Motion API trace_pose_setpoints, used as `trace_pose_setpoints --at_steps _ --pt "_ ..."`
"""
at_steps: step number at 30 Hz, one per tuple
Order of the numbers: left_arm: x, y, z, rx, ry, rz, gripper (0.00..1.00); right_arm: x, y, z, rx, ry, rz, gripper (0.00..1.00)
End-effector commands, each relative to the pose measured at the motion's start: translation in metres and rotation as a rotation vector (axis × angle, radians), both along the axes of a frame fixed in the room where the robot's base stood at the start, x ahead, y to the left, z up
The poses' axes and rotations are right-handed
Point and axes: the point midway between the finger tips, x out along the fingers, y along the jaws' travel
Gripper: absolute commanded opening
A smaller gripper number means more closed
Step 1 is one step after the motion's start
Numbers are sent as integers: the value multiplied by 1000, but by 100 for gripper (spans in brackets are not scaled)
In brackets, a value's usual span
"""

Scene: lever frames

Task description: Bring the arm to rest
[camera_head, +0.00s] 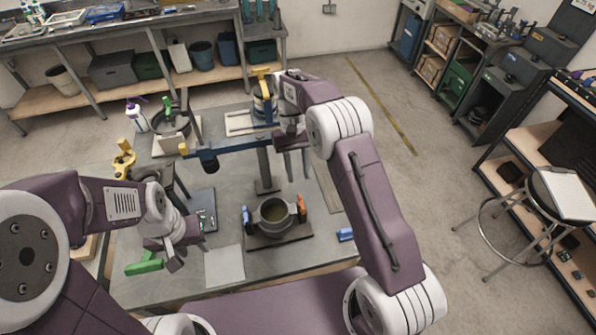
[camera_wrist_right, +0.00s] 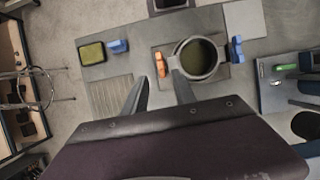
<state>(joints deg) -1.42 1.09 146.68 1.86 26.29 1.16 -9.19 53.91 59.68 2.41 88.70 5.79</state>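A blue beam (camera_head: 235,146) with a yellow left tip rests across a grey post (camera_head: 264,170) on the table, and a dark blue cylinder (camera_head: 209,163) hangs near its left end. My right gripper (camera_head: 292,165) is at the beam's right end, pointing down. Its two fingers show apart and empty in the right wrist view (camera_wrist_right: 160,95). Whether it touches the beam is unclear, as the wrist hides that end. My left gripper (camera_head: 162,255) is low over the table's front left, beside a green block (camera_head: 145,264); its grasp is unclear.
A round grey pot (camera_head: 273,213) stands on a dark plate between blue and orange clips. A blue-grey board (camera_head: 200,208) lies left of it. A yellow stand (camera_head: 123,158) and a spray bottle (camera_head: 137,115) are at the table's left. A stool (camera_head: 545,205) stands on the floor right.

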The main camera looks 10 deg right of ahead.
Motion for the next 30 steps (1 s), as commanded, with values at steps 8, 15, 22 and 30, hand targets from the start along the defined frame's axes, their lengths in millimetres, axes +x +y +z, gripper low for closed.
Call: trace_pose_setpoints --at_steps 8,15,22,30 --pt "0 0 -1 0 0 0 38 0 0 -1 1 0 -1 33" --pt "0 0 -17 0 0 0 38 -7 -20 50 13 -97 -47 33" --pt "0 0 -33 0 0 0 38 -76 -46 53 18 -190 -95 33" --pt "0 0 -41 0 0 0 38 -174 -64 -13 20 -353 -104 33"
